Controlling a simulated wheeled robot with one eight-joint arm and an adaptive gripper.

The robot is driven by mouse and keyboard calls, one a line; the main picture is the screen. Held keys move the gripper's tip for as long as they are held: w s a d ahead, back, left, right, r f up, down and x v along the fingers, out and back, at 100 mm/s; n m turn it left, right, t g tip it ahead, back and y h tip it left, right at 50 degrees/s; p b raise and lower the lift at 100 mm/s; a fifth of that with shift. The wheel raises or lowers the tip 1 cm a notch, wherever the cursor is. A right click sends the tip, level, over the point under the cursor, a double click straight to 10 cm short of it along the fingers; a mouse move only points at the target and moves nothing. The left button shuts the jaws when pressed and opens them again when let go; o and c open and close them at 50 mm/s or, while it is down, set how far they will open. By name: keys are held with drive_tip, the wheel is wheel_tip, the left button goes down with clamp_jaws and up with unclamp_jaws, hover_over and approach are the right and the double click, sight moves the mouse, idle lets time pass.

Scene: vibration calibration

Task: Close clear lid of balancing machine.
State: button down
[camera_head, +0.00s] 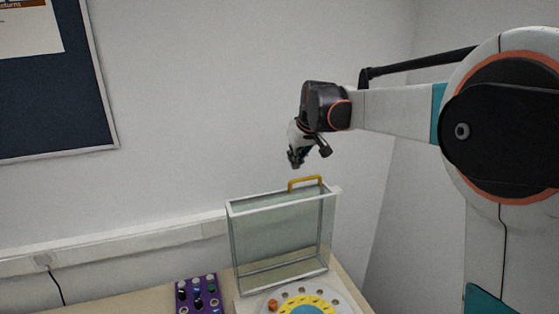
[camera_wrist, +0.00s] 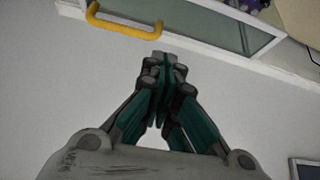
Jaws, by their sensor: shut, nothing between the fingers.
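The clear lid (camera_head: 282,235) of the balancing machine stands raised, upright at the back of the machine, with a white frame. A yellow handle (camera_head: 305,182) sits on its top edge. The balancing machine's round top (camera_head: 340,302) with a yellow and blue disc shows below, cut off by the picture's bottom edge. My gripper (camera_head: 296,163) is above the handle, apart from it, and shut with nothing in it. In the wrist view the shut fingertips (camera_wrist: 163,60) are just below the yellow handle (camera_wrist: 124,24) and the lid's white edge (camera_wrist: 200,47).
A purple tray (camera_head: 199,295) with several small parts stands on the table left of the machine. The wall is close behind the lid, with white trunking (camera_head: 120,241) and a dark board (camera_head: 60,95). Air above the machine's top is free.

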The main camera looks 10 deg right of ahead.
drive_tip(key=w+p, duration=0.3)
drive_tip(key=w, duration=0.3)
drive_tip(key=shift+n, duration=0.3)
drive_tip(key=f, duration=0.3)
drive_tip(key=w+f+p, duration=0.1)
drive_tip(key=f, duration=0.1)
drive_tip(key=w+a+f+p, duration=0.1)
drive_tip(key=f, duration=0.2)
drive_tip(key=shift+f, duration=0.55)
drive_tip(key=shift+s, duration=0.1)
